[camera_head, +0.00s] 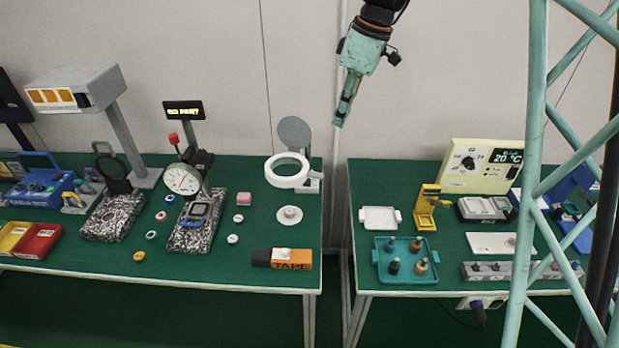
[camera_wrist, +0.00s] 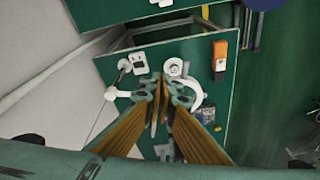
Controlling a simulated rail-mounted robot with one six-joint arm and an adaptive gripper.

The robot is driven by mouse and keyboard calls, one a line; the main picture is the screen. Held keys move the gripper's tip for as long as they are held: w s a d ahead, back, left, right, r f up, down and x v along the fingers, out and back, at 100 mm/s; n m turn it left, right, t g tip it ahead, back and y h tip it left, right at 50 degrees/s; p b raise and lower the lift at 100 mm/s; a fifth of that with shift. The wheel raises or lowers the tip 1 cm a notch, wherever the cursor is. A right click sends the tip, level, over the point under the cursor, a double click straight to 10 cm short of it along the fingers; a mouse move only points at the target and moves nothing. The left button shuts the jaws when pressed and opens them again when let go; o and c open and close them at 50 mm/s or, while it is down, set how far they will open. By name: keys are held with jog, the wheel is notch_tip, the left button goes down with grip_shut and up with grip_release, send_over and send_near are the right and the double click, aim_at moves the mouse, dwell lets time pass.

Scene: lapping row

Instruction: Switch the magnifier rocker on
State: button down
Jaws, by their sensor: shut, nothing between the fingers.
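The magnifier (camera_head: 288,181) stands at the back right of the left table, a white ring with a raised grey disc cover (camera_head: 295,132) behind it. Its base (camera_head: 313,184) is at the ring's right; the rocker is too small to make out there. In the wrist view the white ring (camera_wrist: 207,97) is partly hidden by my fingers, and a pale box with dark marks (camera_wrist: 138,63), apparently the base, lies beyond them. My gripper (camera_head: 341,118) is shut and empty, pointing down in the air, above and right of the magnifier, apart from it.
A white round piece (camera_head: 290,215) and an orange tape box (camera_head: 290,260) lie in front of the magnifier. A dial gauge (camera_head: 183,180) stands to its left. A gap separates this table from the right one, which holds a teal tray (camera_head: 405,277).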

jog(key=w+a+f+n, duration=0.2)
jog(key=w+f, duration=0.3)
jog(key=f, duration=0.3)
jog(key=w+a+f+n, duration=0.2)
jog(key=w+a+f, duration=0.2)
jog(key=f, duration=0.4)
jog(key=shift+w+f+g+y+b, duration=0.2)
jog(key=shift+w+g+y+b, duration=0.15)
jog(key=shift+w, duration=0.25)
jog(key=shift+f, duration=0.15)
jog(key=b, duration=0.2)
send_over(307, 184)
jog(key=f, duration=0.7)
jog(key=d+f, duration=0.1)
jog(key=f, duration=0.3)
jog(key=shift+w+f, duration=0.3)
jog(key=shift+s+f, duration=0.1)
jog(key=shift+f, duration=0.75)
jog(key=shift+f+b, duration=0.2)
jog(key=shift+b, duration=0.35)
